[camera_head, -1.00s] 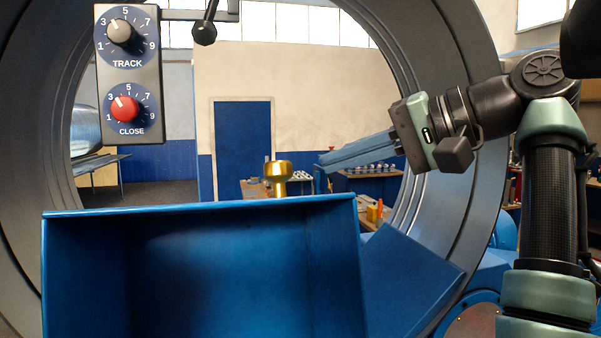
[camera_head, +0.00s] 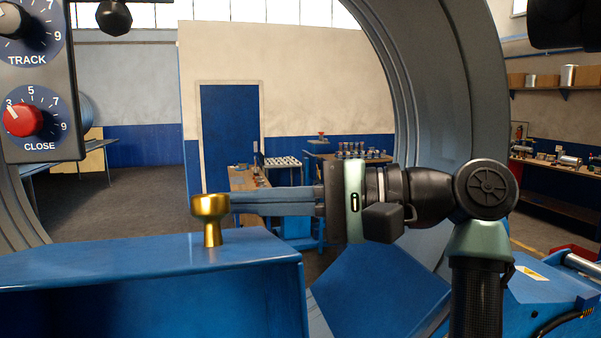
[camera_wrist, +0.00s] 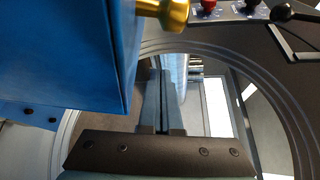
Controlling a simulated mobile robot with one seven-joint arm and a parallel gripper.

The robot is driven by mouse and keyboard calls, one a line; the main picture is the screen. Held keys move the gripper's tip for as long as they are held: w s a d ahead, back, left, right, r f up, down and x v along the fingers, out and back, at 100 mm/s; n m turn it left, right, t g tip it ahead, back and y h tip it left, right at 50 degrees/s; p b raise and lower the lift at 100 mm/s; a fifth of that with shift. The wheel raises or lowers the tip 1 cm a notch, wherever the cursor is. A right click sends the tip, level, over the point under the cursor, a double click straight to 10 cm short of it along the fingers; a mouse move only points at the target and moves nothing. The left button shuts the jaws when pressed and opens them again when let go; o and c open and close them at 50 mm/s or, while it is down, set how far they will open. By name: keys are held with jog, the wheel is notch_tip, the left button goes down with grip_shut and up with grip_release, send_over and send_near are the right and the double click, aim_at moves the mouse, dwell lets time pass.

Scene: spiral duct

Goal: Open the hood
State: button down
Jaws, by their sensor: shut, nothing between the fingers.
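The hood is a blue box-shaped cover (camera_head: 120,267) at the lower left of the head view. It also fills the upper left of the wrist view (camera_wrist: 65,50). A gold knob (camera_head: 211,217) stands upright on its top near the right end. The knob also shows at the top of the wrist view (camera_wrist: 168,12). My gripper (camera_head: 234,201) is shut and empty, with its blue fingers level and pointing left at the knob's height. In the wrist view the fingertips (camera_wrist: 158,75) appear apart from the knob, beside the hood's edge.
A large grey ring (camera_head: 440,110) curves around behind the arm. A panel with TRACK and CLOSE dials (camera_head: 35,90) hangs at the upper left, with a black ball-ended lever (camera_head: 114,16) beside it. A blue slanted panel (camera_head: 380,290) lies below my gripper.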

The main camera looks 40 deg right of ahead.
aim_at(251, 251)
jog(key=shift+w+a+r+p, duration=0.2)
jog(key=shift+a+p, duration=0.15)
jog(key=shift+a, duration=0.05)
jog(key=s, duration=0.1)
jog(key=s+a+p, duration=0.1)
jog(key=s+a, duration=0.1)
jog(key=shift+s+r+p, duration=0.1)
jog(key=shift+r+p, duration=0.2)
jog(key=shift+p, duration=0.05)
jog(key=shift+f, duration=0.1)
jog(key=shift+a, duration=0.1)
jog(key=shift+s+a+f+n+t+b, duration=0.15)
jog(key=shift+s+f+n+t+b, duration=0.2)
jog(key=shift+b, duration=0.35)
jog(key=s+n+b, duration=0.1)
jog(key=s+b, duration=0.1)
jog(key=s+a+n+t+y+b, duration=0.1)
jog(key=b, duration=0.1)
jog(key=s+a+n+b, duration=0.1)
jog(key=s+b, duration=0.1)
jog(key=shift+s+a+f+n+y+b, duration=0.15)
jog(key=shift+s+f+n+y+b, duration=0.15)
jog(key=shift+s+f+b, duration=0.1)
jog(key=shift+s+a+r+n, duration=0.1)
jog(key=shift+s+r+n, duration=0.1)
jog(key=shift+s+n, duration=0.05)
